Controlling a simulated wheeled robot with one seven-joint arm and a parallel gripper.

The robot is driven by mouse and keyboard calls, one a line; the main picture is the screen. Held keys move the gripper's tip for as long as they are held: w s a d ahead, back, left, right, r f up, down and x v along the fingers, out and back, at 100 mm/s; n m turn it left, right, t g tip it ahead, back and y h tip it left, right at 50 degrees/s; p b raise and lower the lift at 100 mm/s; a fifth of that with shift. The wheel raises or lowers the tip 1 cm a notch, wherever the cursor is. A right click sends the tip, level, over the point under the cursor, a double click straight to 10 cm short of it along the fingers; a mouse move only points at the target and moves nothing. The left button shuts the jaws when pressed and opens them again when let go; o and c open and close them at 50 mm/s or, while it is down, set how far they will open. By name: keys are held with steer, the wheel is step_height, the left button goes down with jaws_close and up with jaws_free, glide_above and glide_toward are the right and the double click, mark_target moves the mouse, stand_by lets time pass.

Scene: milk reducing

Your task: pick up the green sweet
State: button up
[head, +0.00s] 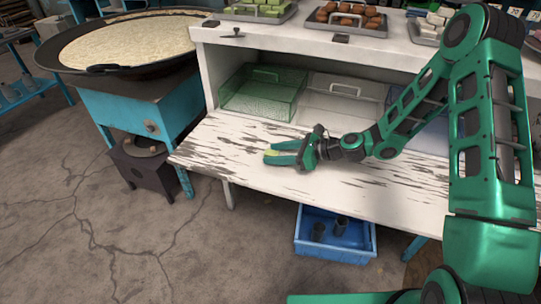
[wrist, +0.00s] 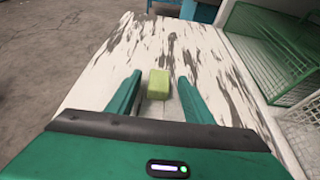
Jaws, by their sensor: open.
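The green sweet (wrist: 158,84) is a small pale green block lying on the worn white tabletop (wrist: 150,40). In the wrist view it sits between the tips of my gripper's two green fingers, with a gap on each side. My gripper (wrist: 157,92) is open and low over the table. In the head view my gripper (head: 268,153) is near the table's left part, and a bit of the sweet (head: 270,153) shows between the fingers.
A clear green box (head: 262,95) and a clear white box (head: 342,103) stand behind my gripper under the shelf (head: 290,38). Trays of green (head: 262,8) and brown sweets (head: 345,14) are on top. A large pan (head: 130,42) stands left; a blue crate (head: 335,247) is below.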

steer(key=c, duration=1.1)
steer(key=shift+r, duration=0.1)
